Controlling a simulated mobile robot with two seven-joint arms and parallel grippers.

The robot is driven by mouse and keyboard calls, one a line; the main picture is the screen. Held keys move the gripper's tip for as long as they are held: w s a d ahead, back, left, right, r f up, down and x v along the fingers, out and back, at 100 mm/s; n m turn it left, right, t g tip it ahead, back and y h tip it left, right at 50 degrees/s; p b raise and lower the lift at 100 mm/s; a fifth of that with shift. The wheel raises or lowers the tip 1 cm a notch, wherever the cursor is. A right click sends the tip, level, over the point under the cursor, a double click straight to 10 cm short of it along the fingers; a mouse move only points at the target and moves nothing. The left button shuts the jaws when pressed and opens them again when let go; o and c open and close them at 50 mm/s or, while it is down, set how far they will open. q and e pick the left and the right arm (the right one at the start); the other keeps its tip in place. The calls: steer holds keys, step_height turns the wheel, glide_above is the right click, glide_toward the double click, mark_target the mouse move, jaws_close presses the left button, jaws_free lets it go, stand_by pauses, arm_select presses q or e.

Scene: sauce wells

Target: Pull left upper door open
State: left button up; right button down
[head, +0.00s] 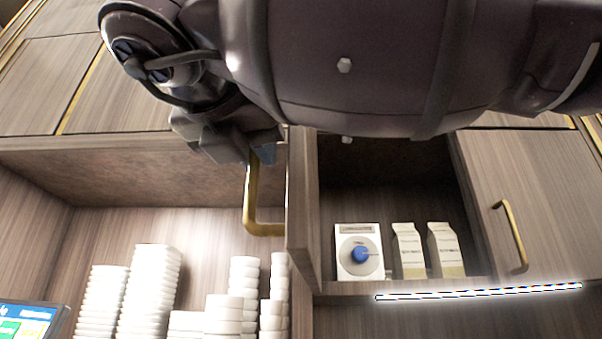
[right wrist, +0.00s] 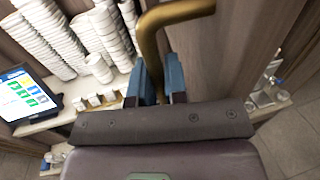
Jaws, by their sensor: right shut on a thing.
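The left upper door (head: 301,215) is a wood-grain panel standing open, seen nearly edge-on. Its gold handle (head: 250,200) is on the door's left-facing side. My right gripper (head: 262,152) is shut on the upper part of this handle. In the right wrist view, the gold handle (right wrist: 150,38) runs down between the blue fingers of my right gripper (right wrist: 158,72). The arm hides the top of the door and cabinet. My left gripper is not in view.
The right upper door (head: 535,190) is closed. Stacks of white dishes (head: 150,290) stand at left, near a tablet screen (head: 30,322). A lit strip (head: 480,293) runs under the cabinet.

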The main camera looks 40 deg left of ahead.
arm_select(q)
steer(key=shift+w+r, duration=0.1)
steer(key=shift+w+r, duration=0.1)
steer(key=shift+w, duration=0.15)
arm_select(e)
steer(key=c, duration=1.2)
jaws_free()
steer(key=shift+o, duration=0.2)
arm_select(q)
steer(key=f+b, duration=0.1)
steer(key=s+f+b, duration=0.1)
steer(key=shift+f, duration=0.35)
arm_select(e)
steer(key=v, duration=1)
steer(key=shift+s, duration=0.4)
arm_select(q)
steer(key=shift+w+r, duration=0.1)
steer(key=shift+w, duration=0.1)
arm_select(e)
steer(key=shift+d, duration=0.1)
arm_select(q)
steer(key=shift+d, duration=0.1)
